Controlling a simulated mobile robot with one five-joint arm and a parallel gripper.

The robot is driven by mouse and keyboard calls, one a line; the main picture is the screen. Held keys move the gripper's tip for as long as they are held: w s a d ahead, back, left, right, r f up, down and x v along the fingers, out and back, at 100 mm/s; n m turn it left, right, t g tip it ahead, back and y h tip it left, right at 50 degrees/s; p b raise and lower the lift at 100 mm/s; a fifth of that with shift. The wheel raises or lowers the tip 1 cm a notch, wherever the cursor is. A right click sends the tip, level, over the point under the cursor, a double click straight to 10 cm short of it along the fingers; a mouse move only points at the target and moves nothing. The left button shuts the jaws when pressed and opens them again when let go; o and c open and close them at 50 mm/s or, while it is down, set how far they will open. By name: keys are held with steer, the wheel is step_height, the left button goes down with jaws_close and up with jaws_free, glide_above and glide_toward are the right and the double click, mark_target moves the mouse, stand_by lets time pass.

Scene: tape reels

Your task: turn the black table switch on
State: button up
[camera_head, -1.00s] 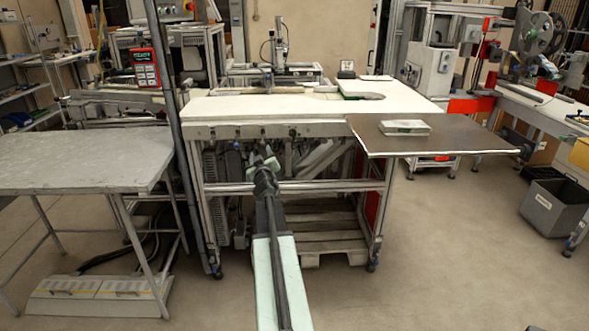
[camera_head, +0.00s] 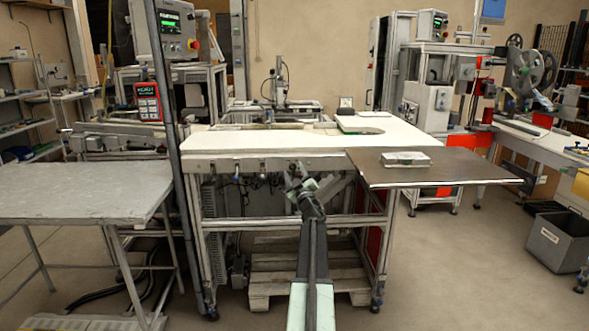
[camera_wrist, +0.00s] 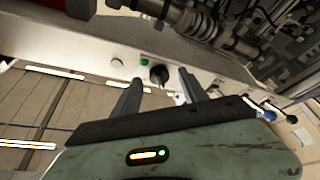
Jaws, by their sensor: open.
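The black table switch (camera_wrist: 159,75) is a round knob on a pale panel in the wrist view. A green button (camera_wrist: 145,62) is beside it. In the head view, a small dark knob at the front rail (camera_head: 292,167) seems to be this switch. My gripper (camera_wrist: 160,77) is open, its two dark fingers on either side of the switch in the picture. I cannot tell whether they touch it. Nothing is held. In the head view my gripper (camera_head: 303,184) is in front of the table's front rail.
The white-topped table (camera_head: 270,140) has a brown side board (camera_head: 450,170) at right, bearing a small pale box (camera_head: 406,159). A grey table (camera_head: 80,192) stands at left and a grey bin (camera_head: 553,240) at far right. A round white button (camera_wrist: 116,63) is on the panel.

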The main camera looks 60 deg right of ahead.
steer(key=shift+w+d+r, duration=0.1)
steer(key=shift+w+d, duration=0.1)
steer(key=shift+w, duration=0.05)
